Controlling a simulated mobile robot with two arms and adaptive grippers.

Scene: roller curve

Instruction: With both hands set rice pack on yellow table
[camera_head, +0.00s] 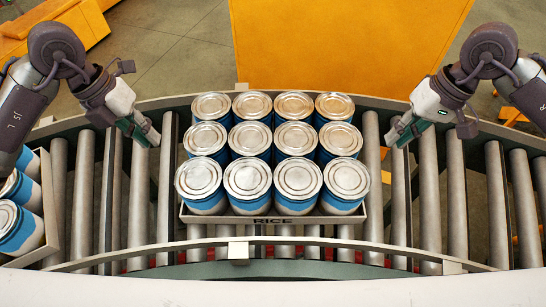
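The rice pack is a shallow grey tray (230,217) marked RICE on its front. It holds several silver-lidded cans with blue and white sides, and it sits on the roller conveyor in the middle of the view. The yellow table (350,45) is behind the conveyor, with its top clear in the part I see. My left gripper (147,134) is above the rollers left of the pack, apart from it. My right gripper (398,134) is above the rollers right of the pack, also apart. Neither holds anything visible; their finger gaps are too small to judge.
Another tray (48,210) of cans stands on the conveyor at the left edge, partly cut off. Rails (330,242) run along the curved conveyor's near and far sides. The rollers right of the pack are clear. Yellow structures (75,22) stand at the back left.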

